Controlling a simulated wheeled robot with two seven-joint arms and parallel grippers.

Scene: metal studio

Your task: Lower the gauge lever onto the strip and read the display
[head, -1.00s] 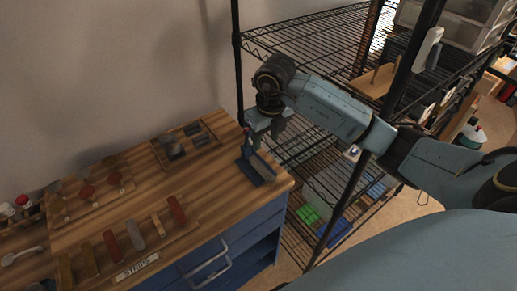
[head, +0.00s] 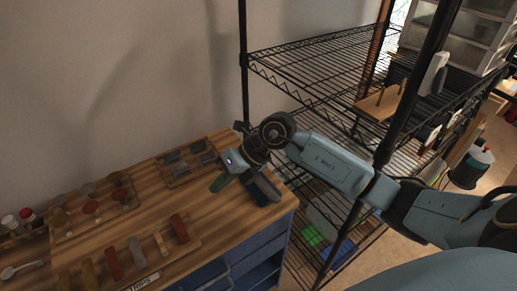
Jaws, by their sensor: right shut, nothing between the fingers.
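The blue gauge (head: 263,188) stands near the right end of the wooden bench top. My right gripper (head: 221,182) is just left of it, low over the bench, shut with nothing held. The wrist and gripper cover the back part of the gauge. Its lever is hidden, and I cannot make out a reading on its display. I cannot tell whether the gripper touches the gauge, or whether a strip lies in it. Several coloured strips lie on a wooden board to the left, among them a red strip (head: 180,228) and a grey strip (head: 137,250). My left gripper is not in view.
A wooden tray (head: 203,173) with grey pieces lies behind the gripper. Another board (head: 70,228) with round samples lies at the left, near a white spoon (head: 20,270) and small bottles (head: 27,215). A black wire shelf (head: 318,70) stands close on the right.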

